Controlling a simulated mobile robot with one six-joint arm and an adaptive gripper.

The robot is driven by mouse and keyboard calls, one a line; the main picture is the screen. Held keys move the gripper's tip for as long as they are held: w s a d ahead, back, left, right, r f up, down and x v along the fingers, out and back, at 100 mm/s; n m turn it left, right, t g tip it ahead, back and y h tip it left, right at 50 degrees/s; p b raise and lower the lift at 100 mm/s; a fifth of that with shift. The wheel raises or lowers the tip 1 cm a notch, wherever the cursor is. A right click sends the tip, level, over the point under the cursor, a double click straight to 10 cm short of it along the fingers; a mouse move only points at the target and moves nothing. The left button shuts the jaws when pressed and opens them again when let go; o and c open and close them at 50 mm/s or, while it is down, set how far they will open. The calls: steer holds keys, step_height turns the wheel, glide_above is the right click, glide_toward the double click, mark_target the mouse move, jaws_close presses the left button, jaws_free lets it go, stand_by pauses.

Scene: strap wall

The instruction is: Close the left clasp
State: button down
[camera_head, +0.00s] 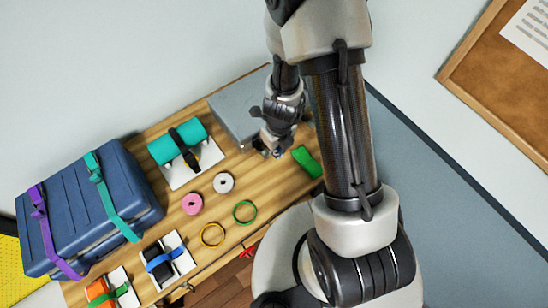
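My gripper (272,152) hangs low over the back right of the wooden table, by the front of a grey metal box (232,103). It is small and dark in this view, and whether its fingers are open or shut does not show. My arm covers the right part of the box. No clasp can be made out on the box; its front is partly behind my gripper. A blue case (130,180) at the left carries a purple strap (46,230) and a teal strap (104,190); clasps on these are too small to tell.
On the table are a teal roll (170,146) with a black strap, pink (192,204) and white (224,182) rolls, yellow (212,235) and green (244,212) rings, a green block (306,161), and strapped blue (164,262) and orange (98,290) items at the front.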

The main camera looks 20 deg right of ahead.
mark_target(267, 154)
steer(key=f+b, duration=0.6)
steer(key=w+f+b, duration=0.1)
steer(key=f+b, duration=0.2)
steer(key=f, duration=0.1)
steer(key=shift+a, duration=0.15)
steer(key=shift+r, duration=0.15)
steer(key=r+p, duration=0.1)
steer(key=p, duration=0.1)
steer(key=r+p, duration=0.1)
steer(key=p, duration=0.1)
steer(key=shift+w+a+r, duration=0.1)
steer(key=shift+w+r, duration=0.15)
steer(key=shift+w, duration=0.1)
steer(key=w+r+p, duration=0.1)
steer(key=p, duration=0.2)
steer(key=w+a+r+p, duration=0.1)
steer(key=r+p, duration=0.1)
steer(key=p, duration=0.2)
steer(key=shift+w, duration=0.25)
steer(key=shift+f+b, duration=0.3)
steer(key=shift+f, duration=0.1)
steer(key=shift+d+r, duration=0.1)
steer(key=shift+r, duration=0.05)
